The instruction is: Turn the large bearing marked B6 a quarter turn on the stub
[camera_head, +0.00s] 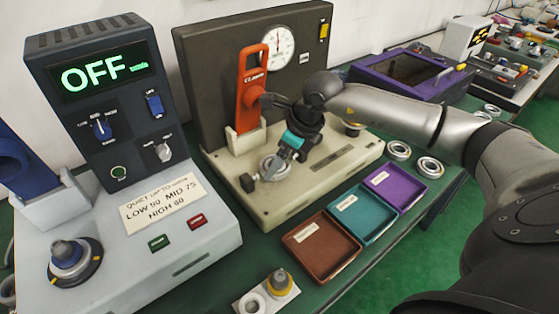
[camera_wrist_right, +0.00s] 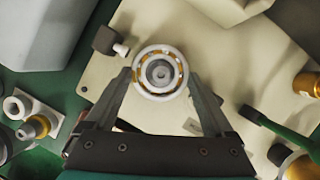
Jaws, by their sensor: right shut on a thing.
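The large bearing (camera_wrist_right: 160,94), a pale ring with brass-coloured balls, sits around the stub (camera_wrist_right: 160,73) on the beige fixture base (camera_head: 318,180). It also shows in the head view (camera_head: 270,169), partly behind my gripper. No B6 mark is readable on it. My right gripper (camera_wrist_right: 160,80) is shut on the bearing, with one finger on each side of its rim. In the head view my right gripper (camera_head: 281,156) reaches down over the fixture from the right. My left gripper is in neither view.
A dark knob (camera_wrist_right: 104,39) stands beside the bearing. An orange tool (camera_head: 250,88) stands upright behind it. Brown (camera_head: 322,246), teal (camera_head: 362,213) and purple (camera_head: 396,186) trays lie in front. A control box reading OFF (camera_head: 106,76) is at left. Loose bearings (camera_head: 399,151) lie at right.

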